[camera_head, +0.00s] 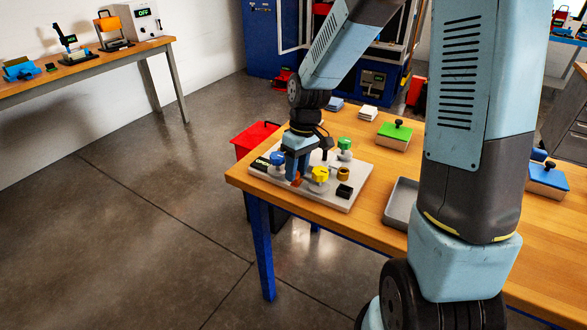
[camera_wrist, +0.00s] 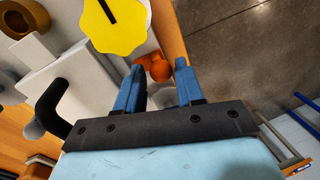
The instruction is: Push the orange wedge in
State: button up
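The orange wedge (camera_head: 296,181) shows as a small orange piece at the front edge of a light grey panel (camera_head: 327,203), just below my gripper and left of the yellow knob. In the wrist view the orange wedge (camera_wrist: 160,71) has a rounded end and lies between the tips of my gripper (camera_wrist: 159,72). The two blue fingers stand apart, one on each side of it. I cannot tell whether either finger touches it. My gripper (camera_head: 294,170) points down over the panel in the head view and hides part of the wedge's surroundings.
The panel carries a yellow knob (camera_head: 320,174), blue knob (camera_head: 277,158), green knob (camera_head: 345,144), brass ring (camera_head: 343,174) and black block (camera_head: 344,191). The yellow knob (camera_wrist: 117,22) is close to my fingers. A grey tray (camera_head: 398,203) stands to the right on the wooden table.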

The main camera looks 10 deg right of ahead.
grip_shut()
dwell(0.3)
jog(key=shift+w+d, duration=0.55)
jog(key=shift+w, duration=0.15)
jog(key=shift+o, duration=1.5)
grip_release()
notch_tip(320, 180, up, 8)
jog(key=d, duration=0.1)
jog(key=shift+w, duration=0.45)
